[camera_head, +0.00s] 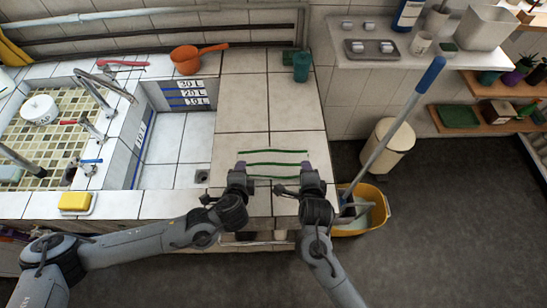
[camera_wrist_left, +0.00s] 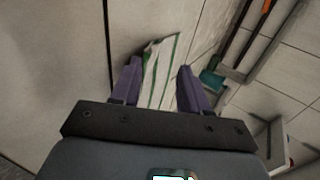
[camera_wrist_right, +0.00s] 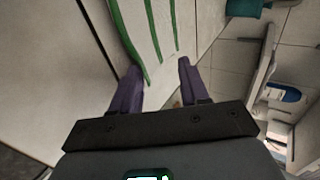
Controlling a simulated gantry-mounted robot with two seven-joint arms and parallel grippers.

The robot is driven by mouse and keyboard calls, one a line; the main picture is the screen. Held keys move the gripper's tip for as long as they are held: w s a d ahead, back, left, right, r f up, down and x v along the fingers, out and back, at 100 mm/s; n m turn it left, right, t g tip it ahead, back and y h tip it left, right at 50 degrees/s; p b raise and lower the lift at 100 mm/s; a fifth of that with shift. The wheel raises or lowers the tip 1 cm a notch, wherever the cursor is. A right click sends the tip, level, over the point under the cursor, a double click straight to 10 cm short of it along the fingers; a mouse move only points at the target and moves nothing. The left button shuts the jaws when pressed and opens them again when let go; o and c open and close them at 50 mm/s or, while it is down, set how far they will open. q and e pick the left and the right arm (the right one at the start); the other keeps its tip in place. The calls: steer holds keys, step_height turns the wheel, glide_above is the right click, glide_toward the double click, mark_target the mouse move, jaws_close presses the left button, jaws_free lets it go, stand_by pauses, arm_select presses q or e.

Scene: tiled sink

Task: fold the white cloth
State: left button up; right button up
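The white cloth (camera_head: 272,157) with green stripes lies on the tiled counter in the head view, hard to tell from the white tiles apart from its stripes. My left gripper (camera_head: 240,168) is at its left end and my right gripper (camera_head: 307,168) at its right end. In the left wrist view the cloth (camera_wrist_left: 158,65) shows between the spread purple fingers (camera_wrist_left: 160,78). In the right wrist view the cloth (camera_wrist_right: 150,30) runs up from the gap between the spread fingers (camera_wrist_right: 160,75). Neither gripper visibly pinches the cloth; exact contact is unclear.
A teal cup (camera_head: 301,67) and an orange ladle (camera_head: 187,60) stand at the back of the counter. The sink basin (camera_head: 185,140) is to the left. A yellow mop bucket (camera_head: 383,215) with a blue-handled mop (camera_head: 400,125) stands right of the counter. Counter behind the cloth is clear.

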steer(key=shift+r, duration=0.1)
arm_select(q)
steer(key=s+r, duration=0.6)
steer(key=r, duration=0.3)
arm_select(e)
steer(key=s+r, duration=0.6)
steer(key=r, duration=0.3)
steer(key=shift+f, duration=0.1)
